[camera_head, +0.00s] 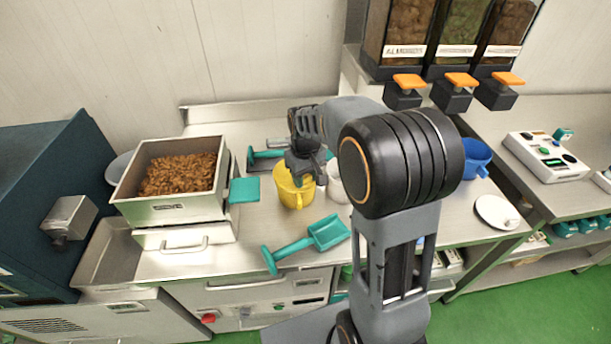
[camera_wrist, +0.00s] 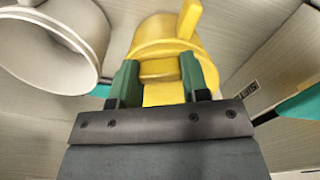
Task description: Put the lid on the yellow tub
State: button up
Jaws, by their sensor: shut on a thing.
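The yellow tub (camera_head: 294,192) stands upright on the steel worktop, with its handle towards the front. My gripper (camera_head: 305,168) is right above it. In the wrist view the tub's handle (camera_wrist: 190,18) shows at the top. The two green fingers of my gripper (camera_wrist: 163,84) are shut on a yellow block (camera_wrist: 165,95), which looks like the grip of a yellow lid. The lid is over the tub's mouth. I cannot tell whether it sits fully on the rim. In the head view my gripper hides the lid.
A white jug (camera_head: 336,183) stands close to the tub's right; it also shows in the wrist view (camera_wrist: 75,72). A teal scoop (camera_head: 310,240) lies in front. A steel bin (camera_head: 168,212) stands left. A blue jug (camera_head: 476,158) and white disc (camera_head: 492,211) are right.

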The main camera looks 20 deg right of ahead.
jog(key=o, duration=1)
jog(key=shift+o, duration=0.3)
jog(key=o, duration=0.4)
jog(key=shift+r, duration=0.1)
jog(key=shift+r+p, duration=2.8)
jog(key=shift+r, duration=0.6)
